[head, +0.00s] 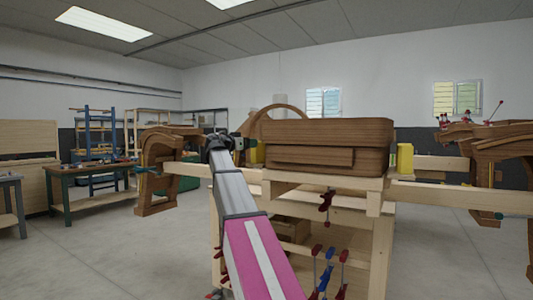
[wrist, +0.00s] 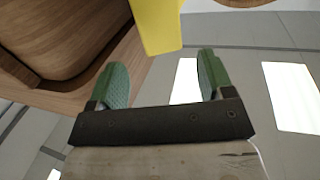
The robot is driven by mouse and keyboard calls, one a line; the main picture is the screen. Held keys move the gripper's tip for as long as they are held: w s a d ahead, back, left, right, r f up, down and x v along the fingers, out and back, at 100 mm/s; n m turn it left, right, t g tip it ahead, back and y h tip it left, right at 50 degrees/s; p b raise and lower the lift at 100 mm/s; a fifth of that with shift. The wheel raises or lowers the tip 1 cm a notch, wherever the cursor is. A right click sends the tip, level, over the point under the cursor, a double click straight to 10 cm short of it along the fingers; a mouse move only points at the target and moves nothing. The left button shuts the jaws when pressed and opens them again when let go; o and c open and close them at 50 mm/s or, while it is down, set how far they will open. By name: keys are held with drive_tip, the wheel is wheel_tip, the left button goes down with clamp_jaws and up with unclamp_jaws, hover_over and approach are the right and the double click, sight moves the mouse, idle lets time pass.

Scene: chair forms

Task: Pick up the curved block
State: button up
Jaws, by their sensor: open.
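A large brown wooden form (head: 330,132) with rounded corners rests on the pale wooden bench, and a thin curved wooden arch (head: 278,110) rises behind its left side. A yellow block (head: 257,153) shows at the form's left end, close to my gripper (head: 246,144). I cannot tell for sure which piece is the curved block. In the wrist view my gripper (wrist: 161,62) is open and empty, with green finger pads. The yellow block (wrist: 157,24) lies just beyond the fingertips, roughly between them. Brown wood (wrist: 70,35) with a rounded recess fills the upper left, close to the left finger.
Another yellow block (head: 404,158) stands at the form's right end. The bench (head: 376,235) has pale beams (head: 460,197) reaching out to both sides, with red and blue clamps (head: 326,265) below. Curved wooden forms (head: 158,165) stand left and right. Floor at the left front is clear.

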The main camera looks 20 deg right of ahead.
drive_tip(key=shift+w+x, duration=0.1)
drive_tip(key=shift+x, duration=1.65)
drive_tip(key=shift+w+x, duration=0.15)
drive_tip(key=shift+x, duration=1.6)
drive_tip(key=c, duration=1.2)
